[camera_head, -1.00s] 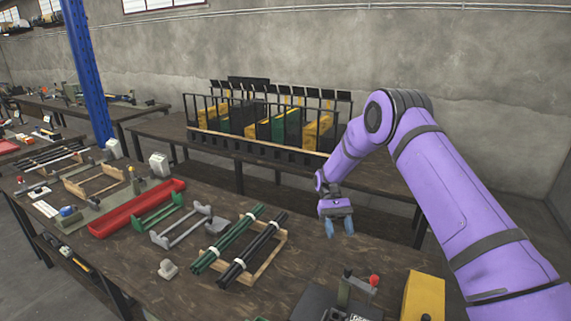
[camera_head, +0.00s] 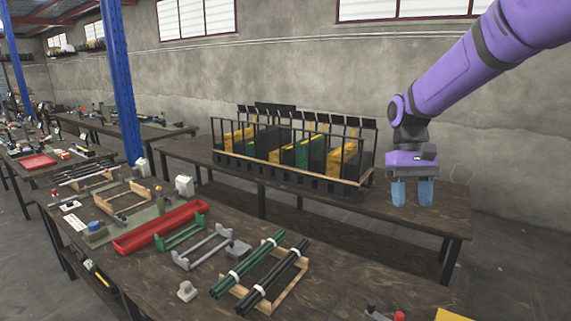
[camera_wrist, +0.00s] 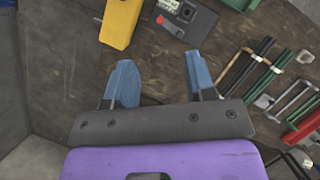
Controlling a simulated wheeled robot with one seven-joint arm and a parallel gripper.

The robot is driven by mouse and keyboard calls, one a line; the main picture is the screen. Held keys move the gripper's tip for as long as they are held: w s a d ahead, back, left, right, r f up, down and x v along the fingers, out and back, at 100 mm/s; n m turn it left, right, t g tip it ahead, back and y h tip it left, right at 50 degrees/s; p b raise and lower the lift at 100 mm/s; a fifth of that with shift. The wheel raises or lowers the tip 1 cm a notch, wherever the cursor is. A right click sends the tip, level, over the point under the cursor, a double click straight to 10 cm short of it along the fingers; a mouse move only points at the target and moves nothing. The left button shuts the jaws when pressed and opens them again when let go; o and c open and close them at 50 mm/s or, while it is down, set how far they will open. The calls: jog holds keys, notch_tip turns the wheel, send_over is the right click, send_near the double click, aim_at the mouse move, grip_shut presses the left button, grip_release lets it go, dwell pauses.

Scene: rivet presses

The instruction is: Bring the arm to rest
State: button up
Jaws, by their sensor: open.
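My purple arm reaches in from the upper right in the head view. My gripper (camera_head: 412,193) hangs fingers down at the right, its two blue fingers apart with nothing between them. In the head view it appears in front of the right end of the back table. In the wrist view my gripper (camera_wrist: 163,84) is also open and empty, above the dark wooden table top (camera_wrist: 150,75).
A rack of yellow, green and dark panels (camera_head: 295,150) stands on the back table (camera_head: 455,205). The front table holds green and black rod bundles (camera_head: 250,263) and a red tray (camera_head: 160,226). The wrist view shows a yellow block (camera_wrist: 121,22) beside a grey device with a red knob (camera_wrist: 178,33).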

jog(key=s+d+r+t, duration=0.1)
jog(key=s+r+t, duration=0.1)
jog(key=s, duration=0.6)
jog(key=s+d+r+t, duration=0.1)
jog(key=s+r+t, duration=0.2)
jog(key=s, duration=0.5)
jog(key=s+d+r+t, duration=0.2)
jog(key=s+t, duration=0.3)
jog(key=s, duration=0.3)
jog(key=shift+r, duration=0.25)
dwell(0.9)
